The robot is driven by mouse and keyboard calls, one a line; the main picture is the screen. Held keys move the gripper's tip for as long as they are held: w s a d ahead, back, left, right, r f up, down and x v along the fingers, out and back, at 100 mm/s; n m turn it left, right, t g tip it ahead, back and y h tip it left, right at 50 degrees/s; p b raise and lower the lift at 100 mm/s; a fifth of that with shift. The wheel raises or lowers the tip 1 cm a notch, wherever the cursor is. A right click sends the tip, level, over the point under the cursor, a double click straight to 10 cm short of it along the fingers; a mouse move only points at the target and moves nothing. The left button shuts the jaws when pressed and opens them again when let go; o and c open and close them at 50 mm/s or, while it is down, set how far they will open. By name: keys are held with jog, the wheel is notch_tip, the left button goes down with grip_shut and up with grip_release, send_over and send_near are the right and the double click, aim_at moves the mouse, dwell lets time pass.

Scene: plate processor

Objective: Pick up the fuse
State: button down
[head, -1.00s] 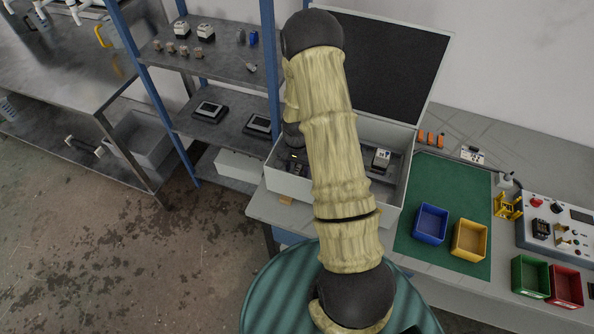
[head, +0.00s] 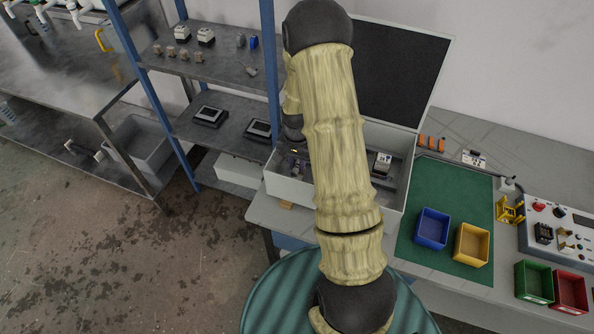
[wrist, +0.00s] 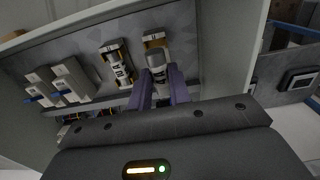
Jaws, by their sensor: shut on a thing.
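My gripper (wrist: 163,90), with purple fingers, is shut on a grey cylindrical fuse (wrist: 157,59) in the wrist view. The fuse's far end is at a pale holder with a tan end (wrist: 154,37) on the panel of the open case. I cannot tell whether the fuse is still seated in it. A second fuse-like part with a dark label (wrist: 119,64) sits just left, apart from my fingers. In the head view my gripper (head: 296,162) is low inside the case, partly hidden by my arm.
The grey case (head: 285,187) has its lid up at the back. Pale breaker-like blocks (wrist: 70,78) stand left of the fuses. A blue bin (head: 432,228) and a yellow bin (head: 471,244) sit on the green mat (head: 455,195) to the right. A shelf (head: 225,70) stands left.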

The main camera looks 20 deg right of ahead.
aim_at(297, 166)
notch_tip(297, 166, up, 6)
jog(key=shift+f+b, duration=0.1)
jog(key=shift+b, duration=0.35)
